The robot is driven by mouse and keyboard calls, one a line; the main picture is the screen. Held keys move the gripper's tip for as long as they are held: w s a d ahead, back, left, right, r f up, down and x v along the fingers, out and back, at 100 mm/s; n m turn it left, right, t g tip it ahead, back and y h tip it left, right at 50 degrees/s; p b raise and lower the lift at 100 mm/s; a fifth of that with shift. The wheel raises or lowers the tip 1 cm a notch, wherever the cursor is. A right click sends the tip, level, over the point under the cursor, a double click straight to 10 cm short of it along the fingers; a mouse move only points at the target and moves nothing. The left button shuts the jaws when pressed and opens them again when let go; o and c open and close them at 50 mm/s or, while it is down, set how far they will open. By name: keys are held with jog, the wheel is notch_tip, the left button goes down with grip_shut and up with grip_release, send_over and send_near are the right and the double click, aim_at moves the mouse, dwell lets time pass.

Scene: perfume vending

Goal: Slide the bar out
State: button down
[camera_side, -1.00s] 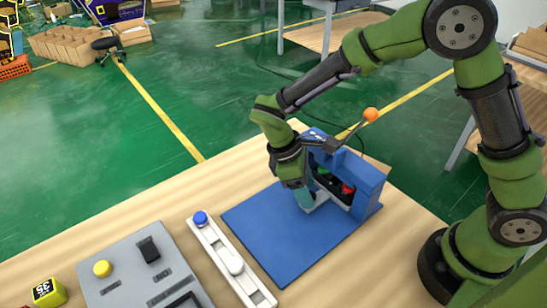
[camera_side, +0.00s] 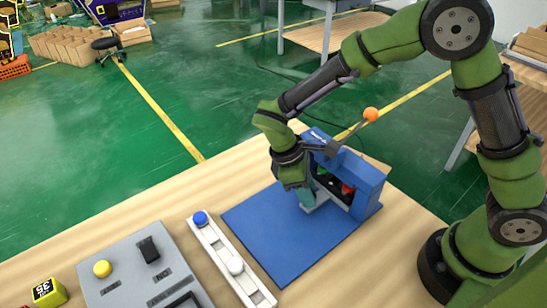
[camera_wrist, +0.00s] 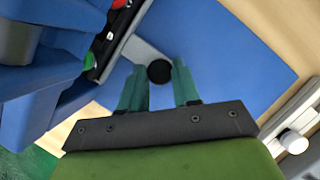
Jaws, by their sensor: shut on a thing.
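The bar (camera_wrist: 146,50) is light grey and runs from the front of the blue vending machine (camera_side: 367,177) out over the blue mat. A round black knob (camera_wrist: 159,72) sits at its outer end in the wrist view. My gripper (camera_wrist: 159,80) has its two teal fingers on either side of the knob and is shut on it. In the side view my gripper (camera_side: 306,202) is low at the machine's open front, and it hides most of the bar and the knob.
Red and green items show in the machine's opening. An orange-tipped lever (camera_side: 370,115) rises above it. A white rail (camera_side: 222,255) with blue and white knobs and a grey control panel (camera_side: 140,275) stand left of the blue mat (camera_side: 272,240).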

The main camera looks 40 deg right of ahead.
jog(key=shift+a, duration=0.1)
jog(key=a, duration=1.5)
jog(key=shift+a+r, duration=0.1)
jog(key=shift+a, duration=0.2)
jog(key=c, duration=0.8)
grip_release()
jog(key=shift+v, duration=8.35)
